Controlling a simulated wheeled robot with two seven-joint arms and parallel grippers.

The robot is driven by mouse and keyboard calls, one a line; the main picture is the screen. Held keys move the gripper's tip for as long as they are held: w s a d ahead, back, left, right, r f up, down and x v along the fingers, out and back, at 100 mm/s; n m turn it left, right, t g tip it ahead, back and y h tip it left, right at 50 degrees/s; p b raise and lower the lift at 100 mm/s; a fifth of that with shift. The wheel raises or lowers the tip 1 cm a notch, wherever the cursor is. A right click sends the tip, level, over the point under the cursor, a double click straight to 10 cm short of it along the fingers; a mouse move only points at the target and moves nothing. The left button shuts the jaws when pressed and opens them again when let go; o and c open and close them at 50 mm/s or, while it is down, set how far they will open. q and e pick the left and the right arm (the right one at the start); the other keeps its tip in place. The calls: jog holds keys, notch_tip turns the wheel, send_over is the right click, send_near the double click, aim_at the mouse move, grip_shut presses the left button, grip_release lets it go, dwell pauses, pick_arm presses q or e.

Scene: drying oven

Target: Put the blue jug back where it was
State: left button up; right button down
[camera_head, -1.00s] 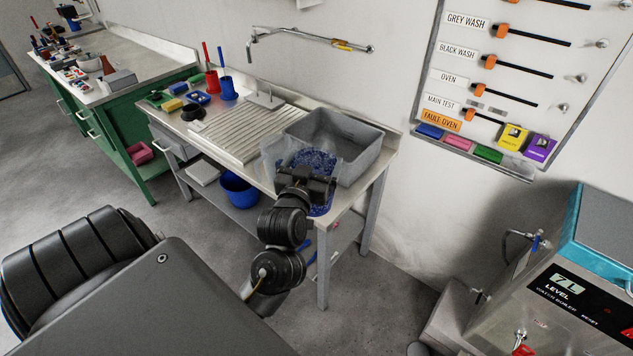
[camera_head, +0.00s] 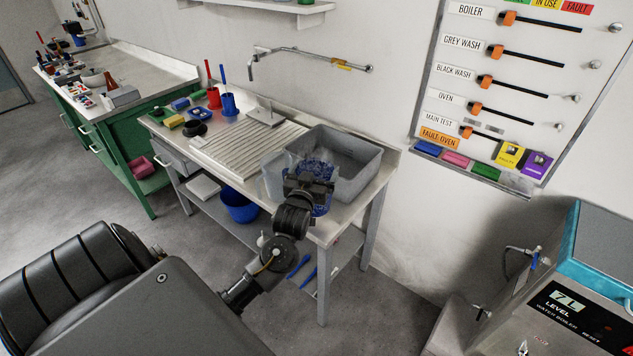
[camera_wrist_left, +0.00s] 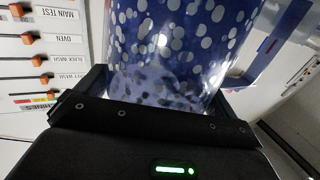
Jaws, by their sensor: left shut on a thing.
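The blue jug (camera_head: 322,207), dark blue with pale spots, is at the grey basin (camera_head: 360,187) on the steel bench. My left gripper (camera_head: 308,186) is shut on it and hides its middle in the head view. The jug's upper part shows against the basin, with clear glass-like material around it. I cannot tell whether its base touches the bench. The jug (camera_wrist_left: 170,45) fills the upper middle of the left wrist view, between the fingers of the left gripper (camera_wrist_left: 150,95). My right gripper is not in view.
A ribbed drainer (camera_head: 247,145) lies left of the basin. Red (camera_head: 214,97) and blue (camera_head: 229,104) cups stand at the bench's back. A tap arm (camera_head: 310,53) juts from the wall above. A boiler (camera_head: 580,300) stands at right. A blue bucket (camera_head: 240,207) is on the lower shelf.

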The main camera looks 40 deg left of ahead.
aim_at(317, 172)
pick_arm(q)
jog(key=w+f, duration=0.1)
jog(key=w+a+f, duration=0.1)
jog(key=f, duration=0.1)
jog(key=w+a+f, duration=0.1)
jog(key=shift+f+p, duration=0.25)
jog(key=shift+p, duration=0.05)
notch_tip(317, 172, down, 2)
jog(key=shift+f+p, duration=0.1)
jog(key=shift+p, duration=0.45)
jog(key=shift+f, duration=0.4)
